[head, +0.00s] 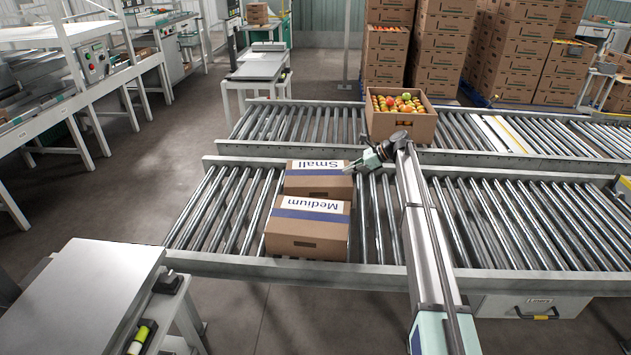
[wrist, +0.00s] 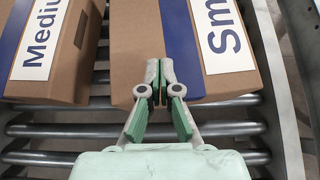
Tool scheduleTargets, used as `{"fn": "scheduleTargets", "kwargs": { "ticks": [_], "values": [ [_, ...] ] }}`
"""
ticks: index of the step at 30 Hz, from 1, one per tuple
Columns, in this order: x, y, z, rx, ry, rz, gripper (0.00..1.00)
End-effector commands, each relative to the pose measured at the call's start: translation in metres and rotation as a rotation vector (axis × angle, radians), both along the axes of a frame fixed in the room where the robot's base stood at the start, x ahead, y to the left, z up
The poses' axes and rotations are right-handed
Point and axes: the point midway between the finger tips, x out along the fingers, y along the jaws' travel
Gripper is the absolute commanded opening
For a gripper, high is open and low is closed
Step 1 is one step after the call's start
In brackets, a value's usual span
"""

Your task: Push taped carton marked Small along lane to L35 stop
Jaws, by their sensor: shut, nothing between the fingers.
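The taped carton marked Small (head: 300,181) is brown with blue tape and a white label. It sits upright on the near roller lane (head: 210,258), toward its far rail. My gripper (head: 352,168) is shut and empty at the carton's right side. In the wrist view the gripper tips (wrist: 160,64) overlap the side face of the Small carton (wrist: 135,45); whether they touch cannot be told. A second taped carton, marked Medium (head: 305,240), stands just in front of it, with a gap seen in the wrist view. I cannot make out an L35 marking.
A far roller lane carries an open box of tomatoes (head: 405,126) behind my arm. Rollers are bare left of the cartons and right of my arm. A steel table (head: 95,280) stands at the near left. Stacked cartons (head: 525,50) stand at the back.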

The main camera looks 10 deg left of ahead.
Motion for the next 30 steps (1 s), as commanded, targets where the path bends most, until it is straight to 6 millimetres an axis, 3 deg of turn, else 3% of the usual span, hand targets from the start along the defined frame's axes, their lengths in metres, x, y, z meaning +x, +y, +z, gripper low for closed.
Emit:
{"fn": "scheduleTargets", "kwargs": {
  "ticks": [8, 24, 30],
  "values": [
    [-0.002, 0.022, -0.002, 0.001, 0.0, 0.002, 0.0],
    [-0.008, 0.12, -0.003, 0.0, 0.0, 0.002, 0.0],
    [-0.008, 0.12, -0.013, -0.001, 0.002, -0.001, 0.0]
  ]
}}
